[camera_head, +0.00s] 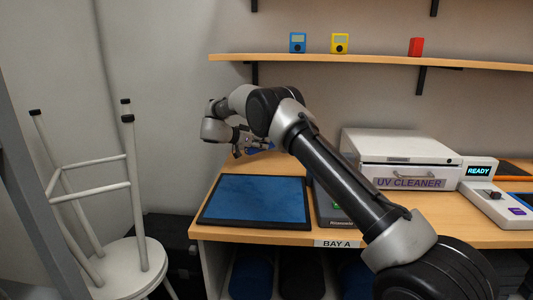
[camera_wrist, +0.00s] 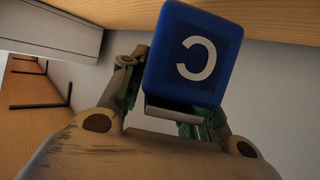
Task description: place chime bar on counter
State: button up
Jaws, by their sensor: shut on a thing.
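The chime bar is a blue block with a white letter C and a silvery metal part at its lower edge (camera_wrist: 190,55) in the wrist view. My gripper (camera_head: 249,147) is shut on it. In the head view, only a small blue piece of the chime bar (camera_head: 263,147) shows beside the fingers. My gripper is over the back left of the wooden counter (camera_head: 275,167), beyond the blue mat. I cannot tell whether the chime bar touches the counter.
A dark-framed blue mat (camera_head: 252,198) lies at the counter's left front. The white UV cleaner (camera_head: 400,160) and a control box (camera_head: 497,204) stand to the right. A shelf (camera_head: 370,61) above holds small coloured items. An upturned stool (camera_head: 128,190) is at left.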

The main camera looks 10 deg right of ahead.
jog(key=shift+f, duration=2.4)
jog(key=shift+f, duration=0.1)
jog(key=o, duration=1.1)
